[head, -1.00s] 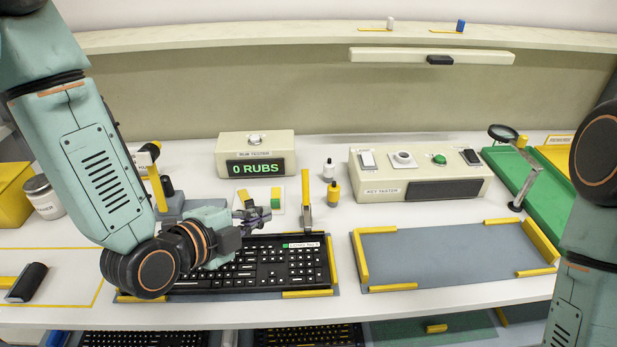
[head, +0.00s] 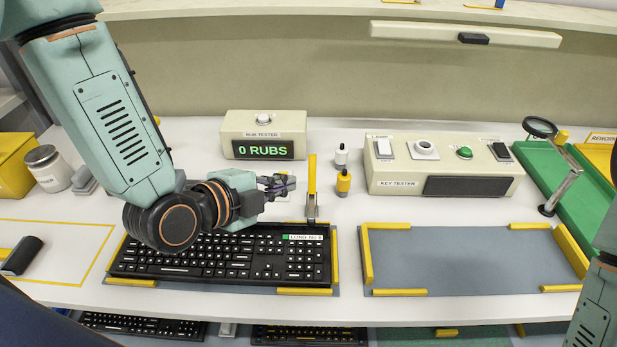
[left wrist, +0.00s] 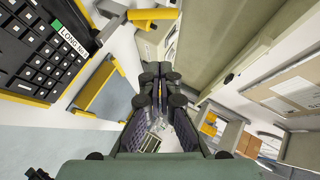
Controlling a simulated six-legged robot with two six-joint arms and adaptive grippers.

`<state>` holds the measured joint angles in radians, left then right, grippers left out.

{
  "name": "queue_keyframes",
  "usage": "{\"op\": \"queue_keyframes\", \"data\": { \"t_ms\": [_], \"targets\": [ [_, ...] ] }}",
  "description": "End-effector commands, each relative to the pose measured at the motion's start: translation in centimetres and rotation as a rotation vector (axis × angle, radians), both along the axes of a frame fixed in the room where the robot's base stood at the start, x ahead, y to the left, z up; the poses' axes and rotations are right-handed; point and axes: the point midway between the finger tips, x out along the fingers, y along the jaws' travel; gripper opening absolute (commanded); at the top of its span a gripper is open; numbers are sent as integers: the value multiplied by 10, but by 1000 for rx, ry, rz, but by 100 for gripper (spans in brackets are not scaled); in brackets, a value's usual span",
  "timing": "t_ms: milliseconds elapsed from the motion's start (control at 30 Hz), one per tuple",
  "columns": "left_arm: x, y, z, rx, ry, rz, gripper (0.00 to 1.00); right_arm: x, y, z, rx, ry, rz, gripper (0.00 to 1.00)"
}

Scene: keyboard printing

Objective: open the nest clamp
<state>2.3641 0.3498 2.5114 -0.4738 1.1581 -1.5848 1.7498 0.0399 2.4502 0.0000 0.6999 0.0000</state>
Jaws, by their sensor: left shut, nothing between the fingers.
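The nest clamp (head: 312,186) stands at the back edge of the keyboard nest, its yellow handle pointing up. In the left wrist view its yellow handle (left wrist: 152,15) shows at the top. A black keyboard (head: 220,255) with a white and green label lies in the nest (head: 335,262); its corner with the label (left wrist: 50,45) is also in the left wrist view. My left gripper (head: 284,184) is shut and empty, just left of the clamp handle and apparently apart from it. Its fingers (left wrist: 156,85) are together in the wrist view. My right gripper is out of view.
The rub tester (head: 263,135) reading 0 RUBS stands behind the gripper. A white bottle (head: 341,157) and a yellow bottle (head: 343,184) stand right of the clamp. The key tester (head: 440,170) is farther right. An empty blue-grey nest (head: 470,262) lies to the right.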

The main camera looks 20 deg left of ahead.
Motion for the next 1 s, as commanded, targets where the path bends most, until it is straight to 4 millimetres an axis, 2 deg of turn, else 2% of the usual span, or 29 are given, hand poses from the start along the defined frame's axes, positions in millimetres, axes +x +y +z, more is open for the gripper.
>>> {"op": "queue_keyframes", "data": {
  "t_ms": [33, 233, 867, 1000],
  "targets": [
    [2, -1, -4, 3, -5, -2, 0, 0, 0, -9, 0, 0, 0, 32],
    [11, -4, -7, 5, -5, 2, 0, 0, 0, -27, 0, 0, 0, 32],
    [77, -32, -36, 5, -2, 0, 0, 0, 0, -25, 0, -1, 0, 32],
    [91, -23, -44, -1, -1, 6, 0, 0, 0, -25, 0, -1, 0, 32]
  ]
}}
